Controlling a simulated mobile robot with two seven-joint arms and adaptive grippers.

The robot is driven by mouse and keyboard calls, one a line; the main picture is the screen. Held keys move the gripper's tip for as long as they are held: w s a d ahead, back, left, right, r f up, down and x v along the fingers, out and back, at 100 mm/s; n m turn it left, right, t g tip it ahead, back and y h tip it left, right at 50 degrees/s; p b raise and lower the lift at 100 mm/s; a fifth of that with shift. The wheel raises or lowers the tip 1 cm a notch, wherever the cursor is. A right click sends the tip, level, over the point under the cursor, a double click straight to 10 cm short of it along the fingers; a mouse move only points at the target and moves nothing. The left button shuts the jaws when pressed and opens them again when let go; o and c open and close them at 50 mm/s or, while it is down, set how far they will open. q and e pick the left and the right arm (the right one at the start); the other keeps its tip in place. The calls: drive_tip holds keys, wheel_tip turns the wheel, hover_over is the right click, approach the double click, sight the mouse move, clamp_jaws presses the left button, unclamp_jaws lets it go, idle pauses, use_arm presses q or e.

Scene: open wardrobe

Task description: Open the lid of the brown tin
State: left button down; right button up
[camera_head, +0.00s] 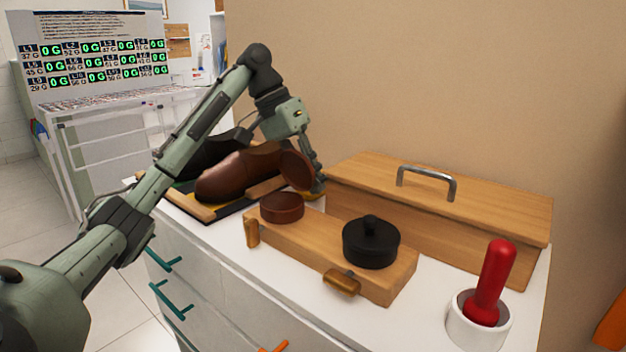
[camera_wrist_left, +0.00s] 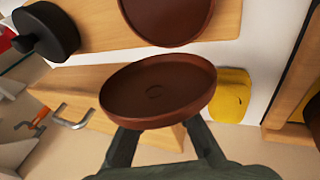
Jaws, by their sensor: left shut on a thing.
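The brown tin (camera_head: 282,209) sits at the left end of a wooden stand (camera_head: 320,247), and its round top also shows in the left wrist view (camera_wrist_left: 167,20). My left gripper (camera_head: 309,176) is shut on the tin's brown lid (camera_head: 296,166), behind and above the tin. The lid is apart from the tin and tilted. In the left wrist view the lid (camera_wrist_left: 158,92) shows its raised rim and hollow side, with the fingers (camera_wrist_left: 158,138) at its edge. My right gripper is in neither view.
A black lidded pot (camera_head: 371,245) stands on the same stand. Brown shoes (camera_head: 236,176) are left of the lid, and a wooden box (camera_head: 440,205) with a metal handle is to the right. A red-handled tool (camera_head: 490,285) stands in a white cup (camera_head: 478,332).

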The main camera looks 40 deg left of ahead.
use_arm(q)
drive_tip(key=c, duration=1.6)
unclamp_jaws()
drive_tip(key=v, duration=1.2)
